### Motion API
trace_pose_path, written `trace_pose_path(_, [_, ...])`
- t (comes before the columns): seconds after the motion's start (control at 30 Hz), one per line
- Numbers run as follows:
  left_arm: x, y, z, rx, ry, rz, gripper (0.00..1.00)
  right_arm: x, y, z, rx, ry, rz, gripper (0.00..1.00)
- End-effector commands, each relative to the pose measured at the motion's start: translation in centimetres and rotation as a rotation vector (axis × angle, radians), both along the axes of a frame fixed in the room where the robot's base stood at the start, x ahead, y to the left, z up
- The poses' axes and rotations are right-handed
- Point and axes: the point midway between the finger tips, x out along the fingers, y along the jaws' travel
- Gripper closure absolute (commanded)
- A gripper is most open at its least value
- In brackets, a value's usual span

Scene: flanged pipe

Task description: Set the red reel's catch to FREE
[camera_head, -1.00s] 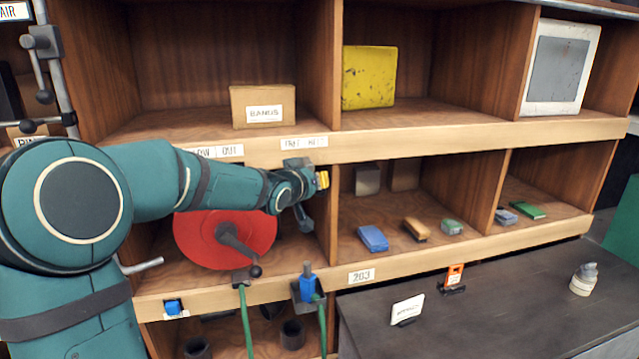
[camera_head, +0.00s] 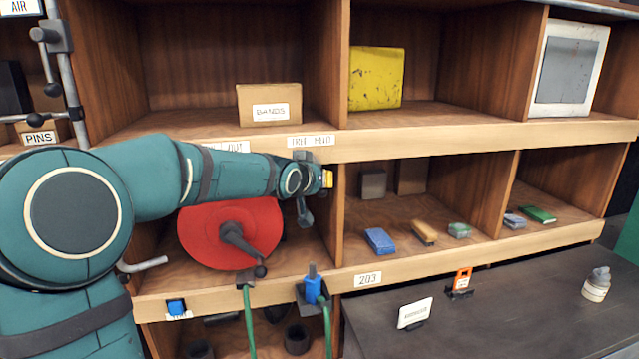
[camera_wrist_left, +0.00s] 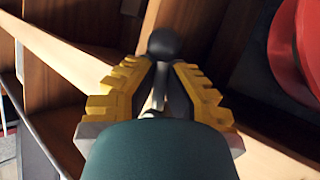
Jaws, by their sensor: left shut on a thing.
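The red reel (camera_head: 228,232) stands in the middle-row bay at left, with a dark crank on its front. It also shows at the right edge of the wrist view (camera_wrist_left: 298,48). My left gripper (camera_head: 327,179) is right of the reel, below a two-word label (camera_head: 310,141) that is too blurred to read surely. In the wrist view my left gripper (camera_wrist_left: 162,85) is shut on a slim lever with a dark ball end (camera_wrist_left: 163,43), which appears to be the catch. The catch's setting cannot be told, as my wrist covers part of it. My right gripper is not in view.
An upright divider stands just right of my gripper. Blue, tan and green blocks (camera_head: 424,232) lie in the adjoining bay. A blue-handled fitting (camera_head: 312,288) with a green hose stands on the ledge below. A dark bench top (camera_head: 500,310) is at lower right.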

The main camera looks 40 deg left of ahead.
Motion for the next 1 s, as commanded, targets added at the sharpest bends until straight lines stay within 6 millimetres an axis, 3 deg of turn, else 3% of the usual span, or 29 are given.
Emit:
trace_pose_path(0.67, [-0.5, 0.5, -0.6, 0.106, 0.131, 0.003, 1.00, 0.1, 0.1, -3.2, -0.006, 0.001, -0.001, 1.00])
trace_pose_path(1.0, [-1.2, 1.1, -0.2, 0.278, 0.330, 0.002, 1.00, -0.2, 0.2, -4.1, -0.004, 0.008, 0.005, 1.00])
